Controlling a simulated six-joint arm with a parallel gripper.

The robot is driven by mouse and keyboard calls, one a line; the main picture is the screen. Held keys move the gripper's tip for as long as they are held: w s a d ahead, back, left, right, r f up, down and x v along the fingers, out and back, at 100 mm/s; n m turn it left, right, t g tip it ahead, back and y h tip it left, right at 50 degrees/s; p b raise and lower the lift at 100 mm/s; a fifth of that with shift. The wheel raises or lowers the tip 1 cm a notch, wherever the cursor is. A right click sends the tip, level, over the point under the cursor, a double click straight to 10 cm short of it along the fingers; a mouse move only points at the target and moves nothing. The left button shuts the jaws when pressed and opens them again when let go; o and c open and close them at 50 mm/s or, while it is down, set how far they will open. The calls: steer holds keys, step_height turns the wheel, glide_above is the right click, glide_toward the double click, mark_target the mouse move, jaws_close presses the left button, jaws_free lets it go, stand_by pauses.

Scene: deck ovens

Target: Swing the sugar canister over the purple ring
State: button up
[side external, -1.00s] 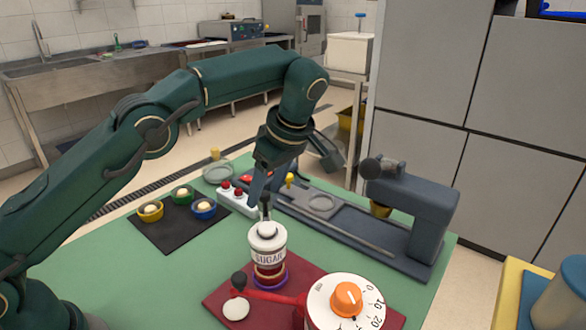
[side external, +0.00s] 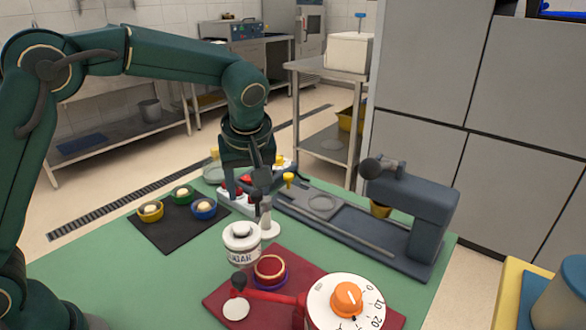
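The sugar canister (side external: 241,248) is white with a dark label band and a knobbed lid. It stands left of and behind the purple ring (side external: 266,284), beside it rather than over it in this view. Whether its base touches the mat or hangs clear is unclear. The purple ring lies on a dark red mat around the foot of a red, gold-rimmed round piece (side external: 270,268). My gripper (side external: 246,190) is above and behind the canister, pointing down. Dark parts overlap around its fingertips, so its grip and any link to the canister are unclear.
A white post (side external: 269,222) stands just right of the canister. A grey machine (side external: 415,205) stands right, and a black mat (side external: 165,232) with three small bowls left. Green table is clear at the front left.

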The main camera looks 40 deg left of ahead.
steer(key=s+a+r+m+t+h, duration=0.1)
steer(key=s+r+m+t+h, duration=0.15)
steer(key=s+r+m, duration=0.55)
steer(key=s+d+f+m+h, duration=0.1)
steer(key=s+d+f, duration=0.2)
steer(key=s, duration=0.8)
steer(key=shift+s+f+m, duration=0.2)
steer(key=shift+m, duration=0.2)
stand_by(0.4)
